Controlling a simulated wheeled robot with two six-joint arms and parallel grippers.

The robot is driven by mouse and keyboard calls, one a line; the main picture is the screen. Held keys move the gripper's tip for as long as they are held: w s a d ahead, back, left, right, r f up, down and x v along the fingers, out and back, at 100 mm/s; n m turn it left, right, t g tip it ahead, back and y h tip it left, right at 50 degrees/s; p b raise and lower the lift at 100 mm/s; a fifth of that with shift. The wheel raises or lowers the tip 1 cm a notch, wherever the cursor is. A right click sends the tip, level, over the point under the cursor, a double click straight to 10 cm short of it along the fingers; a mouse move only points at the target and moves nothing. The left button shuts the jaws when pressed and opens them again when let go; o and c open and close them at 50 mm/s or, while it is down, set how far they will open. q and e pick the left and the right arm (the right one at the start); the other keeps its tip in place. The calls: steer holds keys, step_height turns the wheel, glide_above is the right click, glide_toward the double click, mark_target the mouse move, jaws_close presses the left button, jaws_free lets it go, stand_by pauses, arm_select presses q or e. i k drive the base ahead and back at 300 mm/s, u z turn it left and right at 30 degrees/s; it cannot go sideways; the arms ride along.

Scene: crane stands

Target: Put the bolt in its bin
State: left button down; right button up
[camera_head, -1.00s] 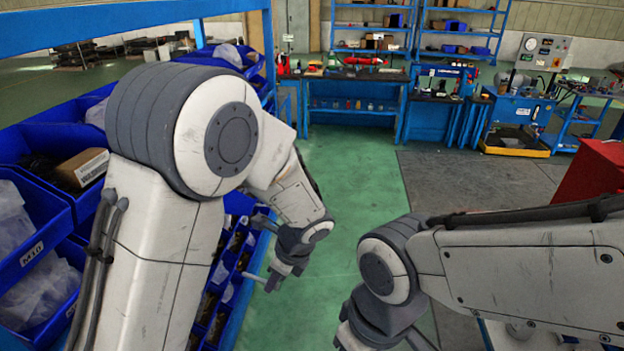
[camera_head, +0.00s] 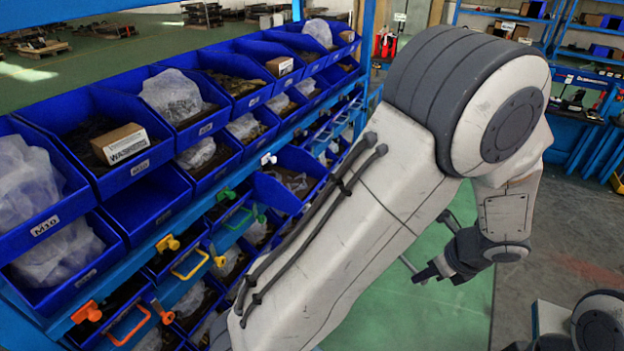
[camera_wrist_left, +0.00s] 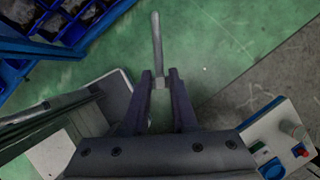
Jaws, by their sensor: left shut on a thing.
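My left gripper (camera_head: 436,272) hangs over the green floor, to the right of the shelf rack. It is shut on a grey metal bolt (camera_head: 408,264), whose shank sticks out beyond the fingers. In the left wrist view the bolt (camera_wrist_left: 157,45) points away from the fingertips (camera_wrist_left: 160,84), with its wider end between them. Blue bins fill the rack; one at the left is labelled M10 (camera_head: 45,227), and other labels are too small to read. Which bin is for the bolt I cannot tell. My right gripper is out of view.
The blue rack (camera_head: 160,250) carries sloping rows of bins holding bags, cartons and dark parts. Orange, yellow and green handles (camera_head: 190,264) stick out below its upper rows. My left arm hides part of the lower bins. Open green floor (camera_head: 400,315) lies right of the rack.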

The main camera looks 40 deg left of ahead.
mark_target(291, 185)
steer(key=u, duration=0.4)
steer(key=i, duration=1.05)
steer(key=u, duration=0.7)
